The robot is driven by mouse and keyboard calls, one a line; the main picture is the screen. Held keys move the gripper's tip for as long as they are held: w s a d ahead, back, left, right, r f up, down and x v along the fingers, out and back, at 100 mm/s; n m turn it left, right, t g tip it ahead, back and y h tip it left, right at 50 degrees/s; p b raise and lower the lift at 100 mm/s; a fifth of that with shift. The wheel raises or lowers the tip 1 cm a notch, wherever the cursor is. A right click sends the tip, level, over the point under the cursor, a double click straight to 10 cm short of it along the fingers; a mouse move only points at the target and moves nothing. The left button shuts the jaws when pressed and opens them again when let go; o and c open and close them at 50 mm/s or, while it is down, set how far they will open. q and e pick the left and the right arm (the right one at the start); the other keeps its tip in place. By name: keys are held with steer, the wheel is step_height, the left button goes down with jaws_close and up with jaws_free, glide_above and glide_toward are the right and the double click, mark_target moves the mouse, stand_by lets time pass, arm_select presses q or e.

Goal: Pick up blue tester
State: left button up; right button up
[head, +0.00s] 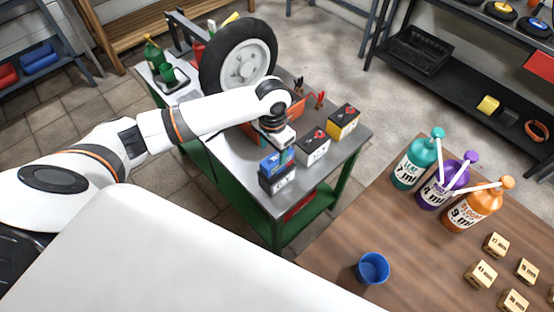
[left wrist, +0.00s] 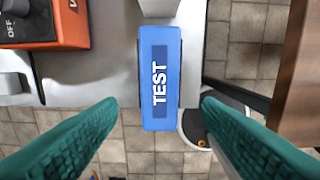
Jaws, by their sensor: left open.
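The blue tester (head: 277,160) is a small box near the front edge of the metal-topped green cart (head: 239,166), seemingly on top of a dark battery (head: 279,182). In the left wrist view the tester (left wrist: 160,80) shows its "TEST" label and lies upright in the picture, ahead of and between the fingertips. My left gripper (head: 281,143) is above and close to the tester in the head view. In its wrist view the gripper (left wrist: 160,108) has its teal fingers wide apart, with a gap on each side of the tester. My right gripper is not seen.
A grey battery (head: 313,149) and a yellow battery (head: 343,121) stand right of the tester. A wheel (head: 238,58) stands behind my left arm. An orange device (left wrist: 45,22) is nearby. A wooden table (head: 412,252) holds bottles, a blue cup (head: 372,268) and small blocks.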

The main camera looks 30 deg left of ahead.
mark_target(277, 156)
arm_select(q)
steer(key=f, duration=0.1)
steer(key=w+f, duration=0.1)
steer(key=f, duration=0.1)
steer(key=f+p, duration=0.1)
steer(key=f, duration=0.1)
steer(key=shift+w+d+f, duration=0.2)
steer(key=shift+d+f, duration=0.05)
steer(key=shift+f, duration=0.25)
steer(key=shift+f+p, duration=0.2)
steer(key=shift+p, duration=0.1)
steer(key=shift+c, duration=0.2)
steer(key=c, duration=1.1)
